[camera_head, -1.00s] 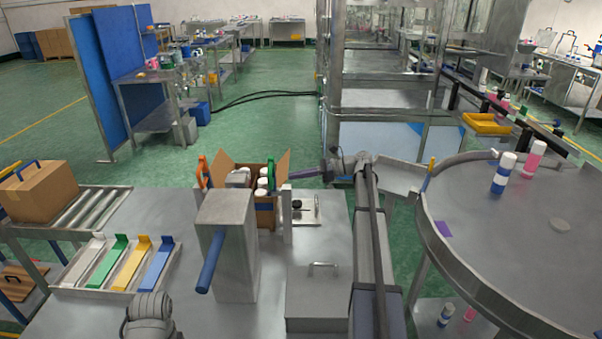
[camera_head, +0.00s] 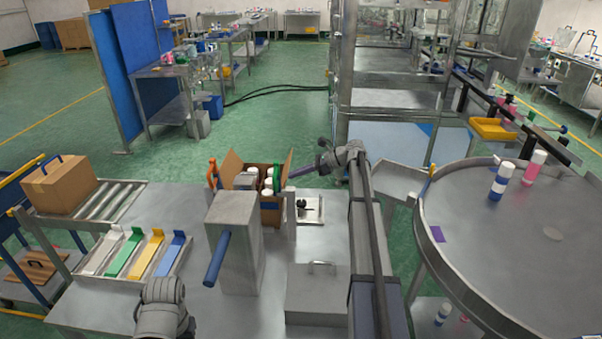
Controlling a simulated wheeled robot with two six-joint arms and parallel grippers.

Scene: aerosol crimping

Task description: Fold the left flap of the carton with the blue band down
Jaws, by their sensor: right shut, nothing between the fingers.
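The open carton (camera_head: 269,217) stands behind a grey metal block, which hides much of its front and left side. A bit of its blue band shows low on the front. Its left flap (camera_head: 231,166) stands up, leaning outward. Its right flap (camera_head: 288,168) is up too. White-capped cans (camera_head: 268,183) stand inside. My right gripper (camera_head: 294,172) comes in from the right, shut and empty, its tip by the right flap; I cannot tell if they touch. My left arm shows only as a grey link at the bottom; its gripper is out of view.
The grey block (camera_head: 240,255) with a blue handle stands in front of the carton. Orange (camera_head: 212,174) and green (camera_head: 276,177) clamp-like parts flank the carton. A tray of coloured strips (camera_head: 130,277) and a closed carton (camera_head: 62,186) lie left. A lidded box (camera_head: 317,300) is at front.

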